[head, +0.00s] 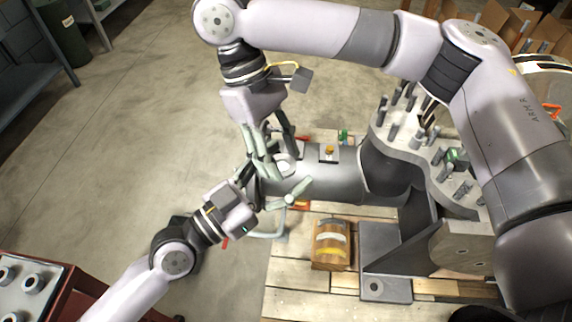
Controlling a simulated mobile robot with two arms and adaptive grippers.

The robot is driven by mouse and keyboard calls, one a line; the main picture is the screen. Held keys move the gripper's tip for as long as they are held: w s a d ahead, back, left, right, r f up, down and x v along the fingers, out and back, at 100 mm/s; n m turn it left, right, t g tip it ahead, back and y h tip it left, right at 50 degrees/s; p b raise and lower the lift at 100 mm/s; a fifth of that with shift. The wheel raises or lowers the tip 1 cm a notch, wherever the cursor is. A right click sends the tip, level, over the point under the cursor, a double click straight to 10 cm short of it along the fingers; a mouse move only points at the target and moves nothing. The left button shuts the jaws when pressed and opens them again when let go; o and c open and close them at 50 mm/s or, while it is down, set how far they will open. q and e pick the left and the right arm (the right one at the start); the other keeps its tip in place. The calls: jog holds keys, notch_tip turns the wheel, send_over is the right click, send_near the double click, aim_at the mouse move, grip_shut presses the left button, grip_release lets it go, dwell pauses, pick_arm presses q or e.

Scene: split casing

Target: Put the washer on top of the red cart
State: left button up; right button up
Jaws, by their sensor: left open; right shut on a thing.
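The red cart (70,290) stands at the lower left, with a grey top that carries several round fittings. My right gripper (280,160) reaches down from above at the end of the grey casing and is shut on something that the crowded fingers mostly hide. I cannot clearly make out the washer; a small pale round piece (286,165) shows by the fingertips. My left gripper (285,210) is open, just below and very close to the right one. I cannot tell whether the two touch. Both grippers are well away from the cart.
The grey casing (335,180) lies on a wooden pallet (295,290), with a flange of upright studs (400,120) at its right. A brown wooden block (331,245) sits in front. Open floor lies left of the pallet. Shelves and a dark bin (62,35) stand at the upper left.

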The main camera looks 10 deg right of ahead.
pick_arm(q)
jog(key=shift+w+d, duration=0.2)
jog(key=shift+d, duration=0.05)
jog(key=shift+s, duration=0.15)
jog(key=c, duration=1.2)
pick_arm(e)
jog(key=shift+w, duration=0.1)
pick_arm(q)
jog(key=shift+c, duration=0.5)
pick_arm(e)
jog(key=o, duration=1.3)
